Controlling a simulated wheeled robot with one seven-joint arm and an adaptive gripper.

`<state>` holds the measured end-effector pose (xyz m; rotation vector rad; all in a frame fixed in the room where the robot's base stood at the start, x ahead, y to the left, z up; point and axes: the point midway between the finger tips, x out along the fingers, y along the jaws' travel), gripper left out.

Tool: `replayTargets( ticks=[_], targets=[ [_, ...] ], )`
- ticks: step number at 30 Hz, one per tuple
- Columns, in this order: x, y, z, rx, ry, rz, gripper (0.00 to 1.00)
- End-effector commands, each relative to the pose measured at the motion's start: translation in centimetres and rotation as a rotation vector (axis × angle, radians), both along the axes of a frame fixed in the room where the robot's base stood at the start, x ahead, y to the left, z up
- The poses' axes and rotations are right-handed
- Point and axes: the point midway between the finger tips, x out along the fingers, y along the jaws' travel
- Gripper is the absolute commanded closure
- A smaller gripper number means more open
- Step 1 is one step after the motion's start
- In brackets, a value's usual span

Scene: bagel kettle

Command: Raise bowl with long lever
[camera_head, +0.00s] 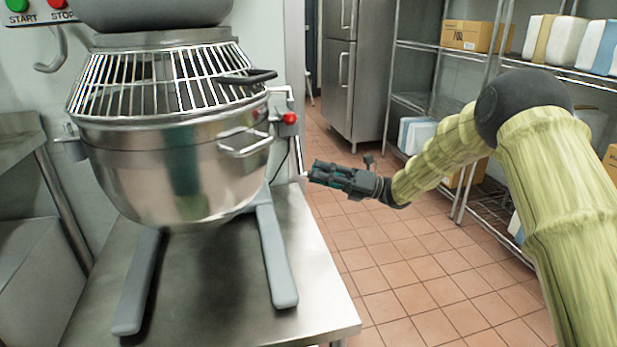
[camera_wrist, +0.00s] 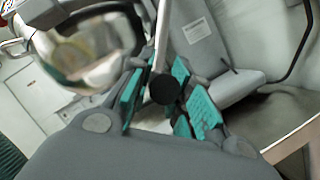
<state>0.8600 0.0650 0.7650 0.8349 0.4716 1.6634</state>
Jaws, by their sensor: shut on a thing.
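The steel mixer bowl (camera_head: 180,175) hangs between the two grey mixer legs, under a wire guard (camera_head: 165,82). It also shows blurred at the left of the wrist view (camera_wrist: 92,58). The long lever shows in the wrist view as a thin metal rod (camera_wrist: 161,42) ending in a black knob (camera_wrist: 163,90). My gripper (camera_head: 316,174) is right of the bowl, beside the mixer. In the wrist view its teal finger pads (camera_wrist: 160,95) are on both sides of the lever's knob end, shut on it.
The mixer stands on a steel table (camera_head: 215,310), its grey legs (camera_head: 275,255) reaching forward. A red knob (camera_head: 290,118) sits at the bowl's right side. Shelves with boxes (camera_head: 470,36) and a steel fridge (camera_head: 352,80) stand behind. Tiled floor (camera_head: 400,270) is open right of the table.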

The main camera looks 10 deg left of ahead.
Motion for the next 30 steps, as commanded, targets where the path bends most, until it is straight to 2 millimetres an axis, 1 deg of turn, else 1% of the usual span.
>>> replayTargets(
  ticks=[1,6,18,19,22,30],
  targets=[
    [0.26,-0.44,-0.22,0.001,0.000,-0.006,1.00],
    [0.73,-1.19,-0.36,0.000,0.000,-0.017,1.00],
    [0.98,-1.26,-0.25,0.000,-0.003,-0.024,1.00],
    [0.99,-1.26,-0.24,0.000,-0.003,-0.024,0.76],
    [0.94,-1.27,-0.25,0.001,-0.003,-0.022,0.58],
    [0.84,-1.31,-0.32,0.000,-0.001,-0.020,0.58]
  ],
)
